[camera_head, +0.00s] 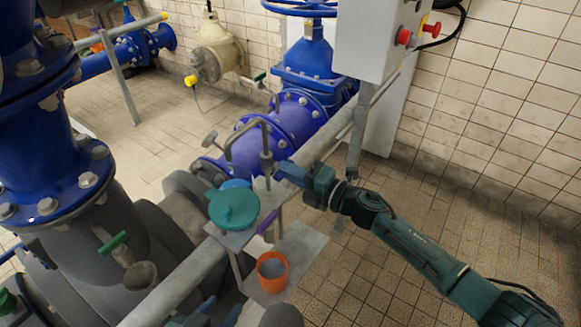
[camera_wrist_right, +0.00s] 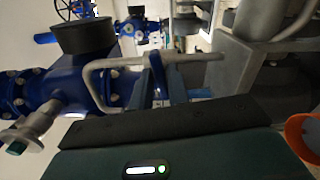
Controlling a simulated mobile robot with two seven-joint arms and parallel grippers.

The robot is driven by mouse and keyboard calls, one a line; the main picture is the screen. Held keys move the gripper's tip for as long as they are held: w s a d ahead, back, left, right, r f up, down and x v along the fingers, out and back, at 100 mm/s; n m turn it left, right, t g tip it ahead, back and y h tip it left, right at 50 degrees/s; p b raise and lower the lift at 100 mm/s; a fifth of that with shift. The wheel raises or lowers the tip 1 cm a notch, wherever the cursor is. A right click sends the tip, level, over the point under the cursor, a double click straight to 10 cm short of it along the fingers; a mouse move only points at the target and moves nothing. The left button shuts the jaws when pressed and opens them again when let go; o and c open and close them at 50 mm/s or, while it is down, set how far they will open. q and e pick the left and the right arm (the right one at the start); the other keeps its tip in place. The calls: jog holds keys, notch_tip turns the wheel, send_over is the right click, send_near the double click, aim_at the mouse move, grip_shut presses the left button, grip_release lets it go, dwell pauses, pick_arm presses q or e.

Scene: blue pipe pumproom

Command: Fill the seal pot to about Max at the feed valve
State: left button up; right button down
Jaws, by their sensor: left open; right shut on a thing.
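A thin grey bent feed pipe (camera_head: 262,135) rises over a small shelf, with its spout turned down. The feed valve (camera_head: 267,168) is on its upright. My right gripper (camera_head: 289,172) is shut at this valve; the exact part held is hidden. The right wrist view shows its fingers (camera_wrist_right: 162,82) by the bent pipe (camera_wrist_right: 105,66). Below the spout is a blue round thing (camera_head: 235,184), mostly hidden, perhaps the seal pot. No liquid level or Max mark is readable. My left gripper (camera_head: 220,310) is open at the bottom edge.
An orange cup (camera_head: 272,272) with greyish contents stands on a lower plate (camera_head: 304,248). A purple handle (camera_head: 267,222) hangs above it. A grey rail (camera_head: 180,285) runs past the shelf. Large blue pipework (camera_head: 55,150) fills the left.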

jog(key=shift+m, duration=0.5)
jog(key=c, duration=1.5)
grip_release()
jog(key=v, duration=1.3)
jog(key=shift+s+d, duration=0.1)
jog(key=shift+m, duration=0.3)
